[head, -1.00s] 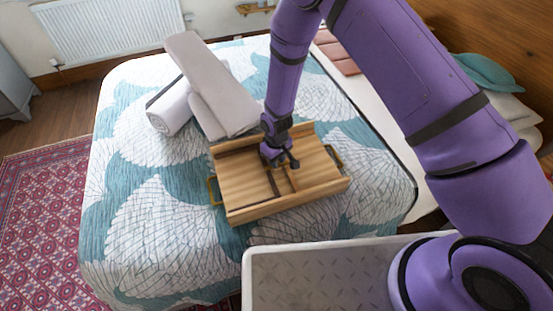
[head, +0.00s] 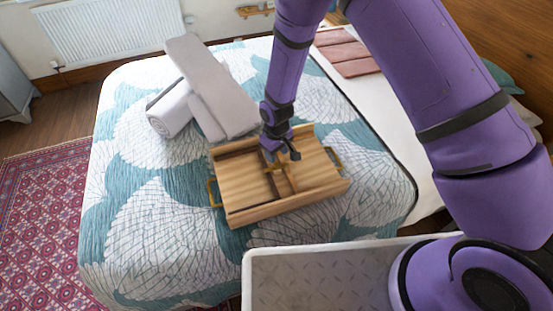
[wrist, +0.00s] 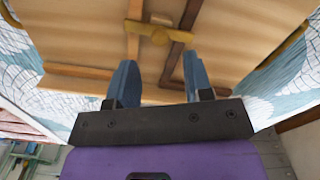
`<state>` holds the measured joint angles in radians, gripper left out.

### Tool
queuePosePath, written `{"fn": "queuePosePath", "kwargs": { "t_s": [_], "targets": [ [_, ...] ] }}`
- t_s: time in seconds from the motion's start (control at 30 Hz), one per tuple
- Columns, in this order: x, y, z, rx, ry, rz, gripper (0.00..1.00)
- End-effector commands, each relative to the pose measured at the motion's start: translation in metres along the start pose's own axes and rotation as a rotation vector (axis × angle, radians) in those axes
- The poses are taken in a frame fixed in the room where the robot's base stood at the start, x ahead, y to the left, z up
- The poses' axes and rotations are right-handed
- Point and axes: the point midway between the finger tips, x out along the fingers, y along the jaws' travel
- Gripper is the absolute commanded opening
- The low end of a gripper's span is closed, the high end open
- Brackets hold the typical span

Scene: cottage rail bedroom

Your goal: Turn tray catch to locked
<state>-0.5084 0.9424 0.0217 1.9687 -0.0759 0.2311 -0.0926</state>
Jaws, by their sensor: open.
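The wooden tray (head: 240,186) lies on the bed, with brass handles at its two ends. A small brass catch (wrist: 158,33) sits at the divider strips inside the tray; it also shows in the head view (head: 276,168), just below my gripper. My gripper (head: 284,155) is above the tray's middle. In the wrist view my gripper (wrist: 158,82) has its two blue fingers apart with nothing between them. The catch lies ahead of the fingertips, apart from them, with its bar running crosswise over a pale strip and a dark strip.
Folded grey cloths (head: 218,92) and a rolled white towel (head: 172,108) lie on the bed (head: 145,240) behind and left of the tray. A white-rimmed bin (head: 300,250) stands in front. The bed left of the tray is clear.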

Motion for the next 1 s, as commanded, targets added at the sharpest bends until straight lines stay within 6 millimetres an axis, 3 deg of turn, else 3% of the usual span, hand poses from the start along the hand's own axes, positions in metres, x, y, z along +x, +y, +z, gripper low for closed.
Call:
{"fn": "queuePosePath", "kwargs": {
  "t_s": [0.2, 0.4, 1.0],
  "targets": [
    [-0.038, 0.000, 0.000, 0.000, 0.003, 0.000, 0.47],
    [-0.056, 0.000, 0.000, 0.000, 0.001, 0.000, 0.47],
    [-0.060, 0.000, 0.000, 0.000, 0.000, 0.000, 0.47]
  ]
}}
